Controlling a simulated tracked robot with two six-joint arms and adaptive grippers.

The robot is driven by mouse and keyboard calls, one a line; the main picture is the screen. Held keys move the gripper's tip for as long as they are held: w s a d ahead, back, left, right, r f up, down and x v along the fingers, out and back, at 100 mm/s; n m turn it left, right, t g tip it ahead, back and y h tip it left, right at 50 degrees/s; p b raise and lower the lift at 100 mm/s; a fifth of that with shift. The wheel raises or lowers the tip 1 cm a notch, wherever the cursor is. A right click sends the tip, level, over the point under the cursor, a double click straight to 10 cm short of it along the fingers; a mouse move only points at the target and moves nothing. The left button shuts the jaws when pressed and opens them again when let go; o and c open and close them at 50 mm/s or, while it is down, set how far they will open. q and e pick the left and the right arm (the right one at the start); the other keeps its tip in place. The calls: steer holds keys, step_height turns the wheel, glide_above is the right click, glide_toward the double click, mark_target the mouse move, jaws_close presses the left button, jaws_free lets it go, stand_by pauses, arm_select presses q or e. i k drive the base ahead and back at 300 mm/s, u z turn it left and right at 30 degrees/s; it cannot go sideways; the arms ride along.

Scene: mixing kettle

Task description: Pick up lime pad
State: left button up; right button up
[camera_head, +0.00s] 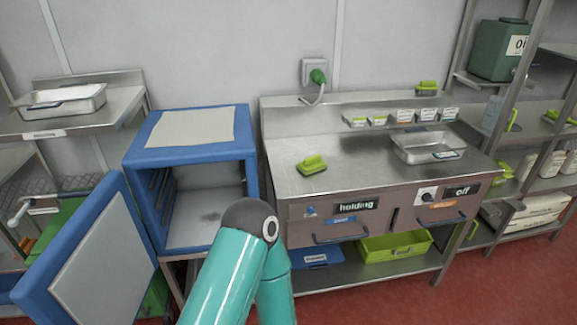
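A lime pad (312,165) with a lime top and dark underside lies on the left part of the steel counter (345,170). A similar lime pad (427,87) sits on the raised back ledge at the right. Another lime item that looks like a pad (553,115) is on the right-hand shelf. A teal link of my own arm rises at the bottom centre, with a dark joint in front of the blue cabinet. Neither of my grippers is in view.
A blue cabinet (245,135) stands open left of the counter, its door (103,255) swung out to the left. A steel tray (430,147) sits on the counter's right part. Small labelled bins (404,116) line the ledge. A lime crate (395,246) is below. Shelving stands at right.

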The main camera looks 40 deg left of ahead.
mark_target(311, 165)
steer(key=u, duration=0.55)
steer(key=i, duration=1)
